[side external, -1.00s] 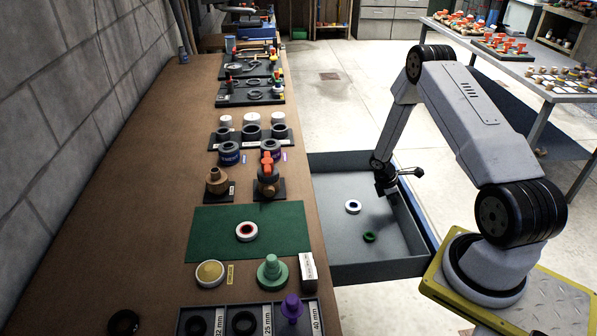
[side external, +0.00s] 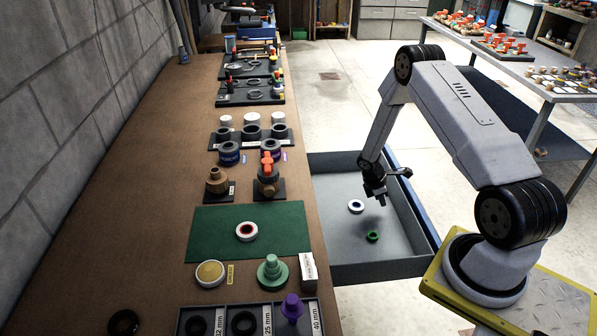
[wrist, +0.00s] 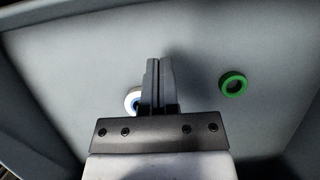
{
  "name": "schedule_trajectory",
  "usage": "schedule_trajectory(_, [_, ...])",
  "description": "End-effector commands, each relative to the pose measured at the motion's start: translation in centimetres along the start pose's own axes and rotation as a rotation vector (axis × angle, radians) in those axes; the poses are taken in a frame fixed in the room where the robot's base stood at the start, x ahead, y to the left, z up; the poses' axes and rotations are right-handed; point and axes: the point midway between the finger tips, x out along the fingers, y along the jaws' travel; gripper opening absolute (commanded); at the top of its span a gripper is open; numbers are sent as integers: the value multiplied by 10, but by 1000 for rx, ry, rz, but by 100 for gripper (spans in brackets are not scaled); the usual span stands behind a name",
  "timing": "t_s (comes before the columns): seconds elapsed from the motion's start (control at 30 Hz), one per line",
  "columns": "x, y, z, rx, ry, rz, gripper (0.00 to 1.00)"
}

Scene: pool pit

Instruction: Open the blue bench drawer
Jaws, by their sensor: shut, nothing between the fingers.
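The blue bench drawer (side external: 412,192) stands pulled out from the bench's right side, its grey inside showing in the side view. Its blue outer face shows as a thin strip along the far right edge; I cannot see its handle. My gripper (side external: 381,202) is over the drawer's inside, pointing down, apart from the front. In the wrist view my gripper (wrist: 160,65) has its fingers together with nothing between them, above the grey drawer floor (wrist: 90,70). A white ring with a blue centre (side external: 356,206) and a green ring (side external: 373,236) lie in the drawer.
The brown bench top (side external: 130,200) at left holds a green mat (side external: 215,240), fittings, rings and a sorting tray (side external: 262,308). A grey table (side external: 555,90) with small parts stands at the back right. Floor beyond the drawer is clear.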

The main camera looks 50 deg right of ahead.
Motion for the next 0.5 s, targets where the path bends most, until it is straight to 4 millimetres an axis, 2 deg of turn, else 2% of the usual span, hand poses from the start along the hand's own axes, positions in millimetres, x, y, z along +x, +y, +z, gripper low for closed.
schedule_trajectory(0.1, [-19, 1, 2, 3, -1, 3, 0])
schedule_trajectory(0.5, [-74, 1, 2, 3, 0, 2, 0])
